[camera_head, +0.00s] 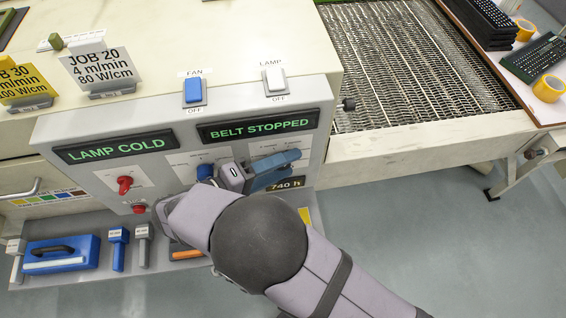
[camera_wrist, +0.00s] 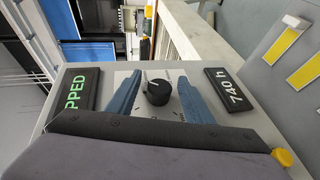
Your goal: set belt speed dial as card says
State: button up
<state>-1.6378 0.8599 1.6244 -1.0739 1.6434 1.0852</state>
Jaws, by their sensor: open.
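The belt speed dial is a black round knob (camera_wrist: 158,92) on a pale scale plate in the wrist view; its markings are too small to read. My gripper (camera_wrist: 159,82) is open, with one blue finger on each side of the knob and gaps between. In the head view my gripper (camera_head: 280,166) is at the panel's right part and hides the dial. A white card (camera_head: 100,68) reads JOB 20, 4 m/min, 80 W/cm. A yellow card (camera_head: 22,84), partly cut off, reads JOB 30. The belt display (camera_head: 258,125) reads BELT STOPPED.
The lamp display (camera_head: 116,147) reads LAMP COLD. A blue knob (camera_head: 205,171), a red knob (camera_head: 124,185) and a red button (camera_head: 138,208) are left of my gripper. FAN (camera_head: 193,91) and LAMP (camera_head: 275,79) switches sit above. A mesh belt (camera_head: 415,65) lies at right.

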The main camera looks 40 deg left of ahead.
jog(key=c, duration=1.1)
jog(key=shift+o, duration=0.3)
jog(key=shift+f+b, duration=0.15)
jog(key=shift+b, duration=0.2)
jog(key=shift+f+n+t+h+b, duration=0.15)
jog(key=shift+n+t+h+b, duration=0.15)
jog(key=shift+t+b, duration=0.65)
jog(key=shift+n+t+h+b, duration=0.3)
jog(key=shift+t+b, duration=0.25)
jog(key=shift+r+n+t+h+p, duration=0.4)
jog(key=shift+t+p, duration=0.4)
jog(key=shift+p, duration=1.15)
jog(key=shift+f+t+p, duration=0.1)
jog(key=shift+t+p, duration=0.25)
jog(key=shift+t, duration=0.05)
